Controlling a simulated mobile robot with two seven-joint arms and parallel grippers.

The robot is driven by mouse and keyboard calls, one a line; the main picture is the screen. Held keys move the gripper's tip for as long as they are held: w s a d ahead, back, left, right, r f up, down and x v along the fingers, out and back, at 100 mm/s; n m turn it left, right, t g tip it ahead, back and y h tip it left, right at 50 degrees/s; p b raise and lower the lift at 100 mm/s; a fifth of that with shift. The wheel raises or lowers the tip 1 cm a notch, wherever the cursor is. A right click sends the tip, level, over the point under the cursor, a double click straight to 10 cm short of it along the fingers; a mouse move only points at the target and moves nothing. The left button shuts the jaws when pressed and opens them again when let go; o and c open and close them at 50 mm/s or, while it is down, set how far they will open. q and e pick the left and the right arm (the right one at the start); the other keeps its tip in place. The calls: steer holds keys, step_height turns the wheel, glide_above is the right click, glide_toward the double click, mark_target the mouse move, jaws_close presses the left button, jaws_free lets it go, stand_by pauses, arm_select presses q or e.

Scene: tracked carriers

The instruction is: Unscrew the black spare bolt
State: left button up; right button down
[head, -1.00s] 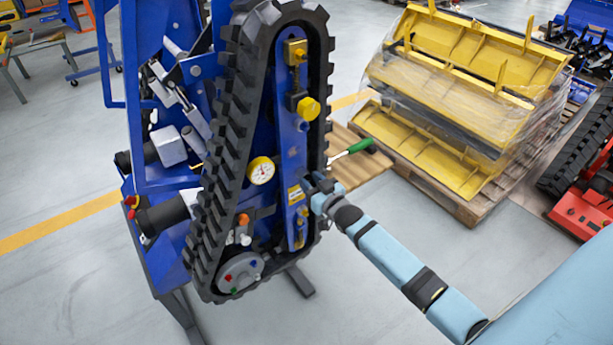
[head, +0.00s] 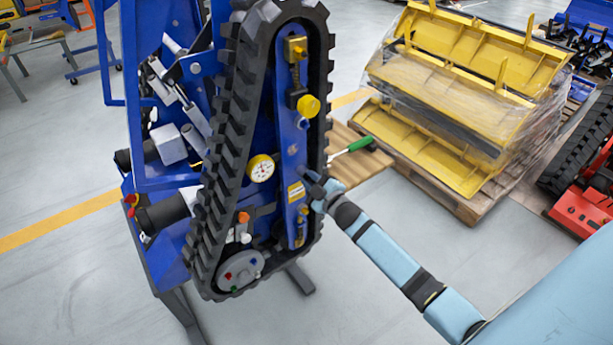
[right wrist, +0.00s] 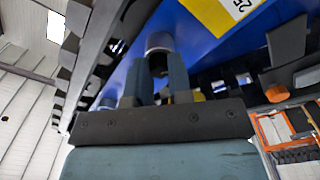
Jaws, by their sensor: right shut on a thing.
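The blue side plate (head: 291,150) of the tracked carrier stands inside a black rubber track (head: 226,140). My right gripper (head: 311,181) is at the plate's right edge, beside a yellow label (head: 297,191). In the right wrist view my two fingers (right wrist: 157,76) are shut on a short dark round part, which I take for the black spare bolt (right wrist: 158,43). It sits against the blue surface, and I cannot tell whether it is still threaded in. The gripper and arm hide the bolt in the head view. My left gripper is not in view.
A dial gauge (head: 261,168), yellow knob (head: 308,106) and grey round hub (head: 240,270) are on the carrier. A green-handled tool (head: 360,145) lies on a wooden board behind. Yellow parts (head: 470,60) are stacked on a pallet at the right.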

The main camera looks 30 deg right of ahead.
steer(key=n+b, duration=0.2)
steer(key=n, duration=0.3)
steer(key=shift+f+n, duration=0.15)
steer(key=shift+n, duration=0.15)
steer(key=n, duration=0.4)
steer(key=shift+r+b, duration=0.25)
steer(key=shift+b, duration=0.05)
